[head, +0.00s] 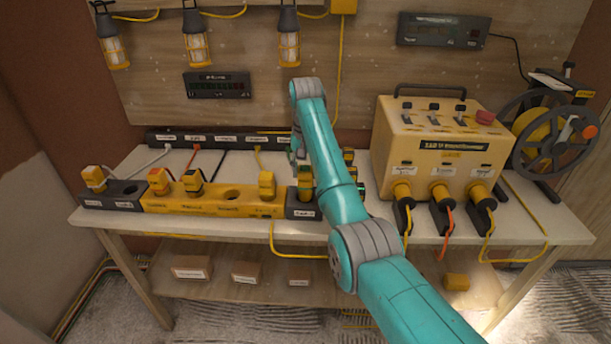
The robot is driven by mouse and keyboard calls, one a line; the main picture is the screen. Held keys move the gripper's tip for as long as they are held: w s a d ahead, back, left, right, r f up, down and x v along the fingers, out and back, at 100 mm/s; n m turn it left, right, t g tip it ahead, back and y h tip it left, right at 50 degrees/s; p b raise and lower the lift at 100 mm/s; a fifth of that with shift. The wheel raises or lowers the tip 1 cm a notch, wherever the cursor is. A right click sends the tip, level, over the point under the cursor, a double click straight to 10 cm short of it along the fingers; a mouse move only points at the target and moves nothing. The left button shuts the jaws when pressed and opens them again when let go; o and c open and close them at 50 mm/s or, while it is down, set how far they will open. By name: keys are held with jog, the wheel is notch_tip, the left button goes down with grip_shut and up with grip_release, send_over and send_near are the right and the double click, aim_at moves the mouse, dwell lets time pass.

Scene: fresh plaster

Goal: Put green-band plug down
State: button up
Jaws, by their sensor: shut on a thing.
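My gripper (298,158) is at the rear middle of the bench, partly hidden by my own arm. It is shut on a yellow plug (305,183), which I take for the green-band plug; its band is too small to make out. The plug is upright over the dark end block (302,211) at the right of the yellow socket strip (185,205). I cannot tell whether it is seated in the block or just above it. More yellow and dark parts with a green spot show just right of my arm, mostly hidden.
A yellow power box (440,145) with three plugged cables stands right, beside a cable reel (545,130). Lanterns (196,40) hang above. The bench front left (200,225) is clear.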

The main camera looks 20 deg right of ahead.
jog(key=shift+f, duration=1.25)
jog(key=shift+f, duration=0.1)
jog(key=o, duration=1.2)
jog(key=shift+o, duration=0.2)
